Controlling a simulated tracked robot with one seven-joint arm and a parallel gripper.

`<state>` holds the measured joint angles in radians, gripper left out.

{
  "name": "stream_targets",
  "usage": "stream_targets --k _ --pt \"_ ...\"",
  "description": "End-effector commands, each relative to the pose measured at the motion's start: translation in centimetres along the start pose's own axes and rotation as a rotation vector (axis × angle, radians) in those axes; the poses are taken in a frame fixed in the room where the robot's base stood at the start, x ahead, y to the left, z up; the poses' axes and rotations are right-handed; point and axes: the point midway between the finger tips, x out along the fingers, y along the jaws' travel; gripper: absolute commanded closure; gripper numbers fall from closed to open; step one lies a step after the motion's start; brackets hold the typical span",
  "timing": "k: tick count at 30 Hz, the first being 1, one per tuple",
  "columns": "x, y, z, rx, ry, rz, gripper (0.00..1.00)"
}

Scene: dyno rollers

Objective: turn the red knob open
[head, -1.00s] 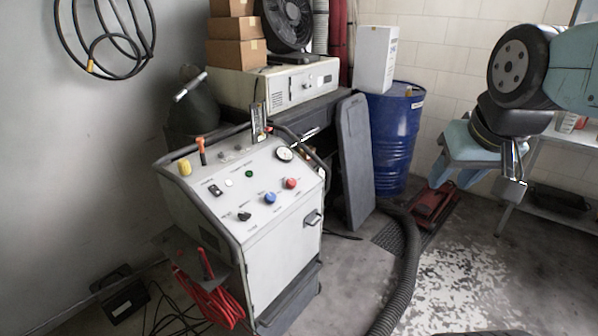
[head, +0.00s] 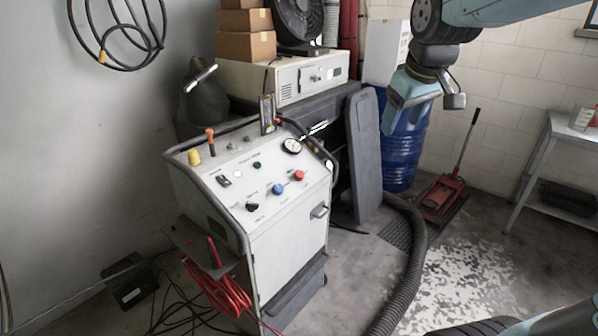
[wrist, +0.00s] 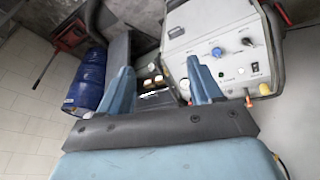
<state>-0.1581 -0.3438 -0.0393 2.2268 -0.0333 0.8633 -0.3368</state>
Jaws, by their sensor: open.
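The red knob (head: 299,175) sits on the sloping top panel of a white console (head: 285,225), to the right of a blue knob (head: 278,189) and below a round gauge. My gripper (head: 392,124) hangs in the air to the right of and higher than the console in the head view, clear of the knob. In the wrist view, my gripper (wrist: 159,70) has its two blue fingers apart with nothing between them. There the blue knob (wrist: 216,52) shows beside the right finger. I cannot make out the red knob there; that finger seems to cover it.
A blue drum (head: 403,150) stands behind my gripper. A dark upright panel (head: 367,155) stands right of the console. A thick grey hose (head: 412,270) and a red floor jack (head: 440,195) lie on the floor. A metal table (head: 550,150) stands at the right.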

Motion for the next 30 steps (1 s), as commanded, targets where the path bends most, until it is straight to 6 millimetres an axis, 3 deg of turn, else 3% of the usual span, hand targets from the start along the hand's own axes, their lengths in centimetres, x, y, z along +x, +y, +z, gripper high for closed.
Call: stream_targets --k 1,9,18,24,30 --pt "1.0 0.0 -1.6 -0.045 -0.012 -0.008 0.36" --pt "6.2 -0.6 -9.3 -0.286 -0.051 -0.034 0.36" --pt "14.0 -3.1 -17.0 -0.564 -0.093 -0.062 0.36" --pt "20.1 -5.8 -21.1 -0.75 -0.12 -0.082 0.36" --pt "25.3 -8.6 -23.9 -0.903 -0.139 -0.095 0.36"
